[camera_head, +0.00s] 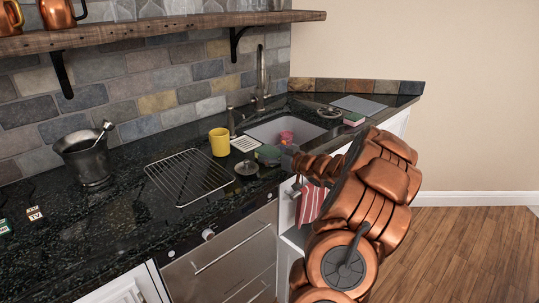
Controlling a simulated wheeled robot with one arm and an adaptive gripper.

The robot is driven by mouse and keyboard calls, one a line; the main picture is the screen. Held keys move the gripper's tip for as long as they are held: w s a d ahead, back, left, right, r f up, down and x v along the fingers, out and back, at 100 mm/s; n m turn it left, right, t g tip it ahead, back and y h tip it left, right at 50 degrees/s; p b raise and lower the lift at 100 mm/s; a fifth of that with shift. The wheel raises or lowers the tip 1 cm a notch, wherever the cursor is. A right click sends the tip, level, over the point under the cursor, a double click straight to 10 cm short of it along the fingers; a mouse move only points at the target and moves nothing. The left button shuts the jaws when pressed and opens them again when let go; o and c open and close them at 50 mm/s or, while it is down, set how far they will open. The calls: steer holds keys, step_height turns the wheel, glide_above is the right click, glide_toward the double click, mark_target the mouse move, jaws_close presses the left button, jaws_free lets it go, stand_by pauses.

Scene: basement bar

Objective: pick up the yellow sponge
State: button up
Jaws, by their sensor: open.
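I cannot clearly make out a yellow sponge. A small sponge-like block (353,119), pinkish with a green side, lies on the dark counter at the right of the sink. My copper arm reaches in from the lower right. My gripper (268,154) is small and dark at the arm's left end, open, by the front left edge of the sink. It is left of the block and well apart from it. The gripper and wrist hide part of the counter and sink edge.
A sink (286,128) holds a pink object (286,137). A yellow mug (219,141), a white slotted card-like piece (244,143), a small dark lidded item (246,168), a wire rack (189,177) and a metal mortar (88,158) stand left. A striped towel (310,203) hangs below.

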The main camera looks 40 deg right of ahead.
steer(key=shift+w+f, duration=0.1)
steer(key=shift+w, duration=0.65)
steer(key=shift+c, duration=0.2)
steer(key=c, duration=0.6)
steer(key=shift+c, duration=0.3)
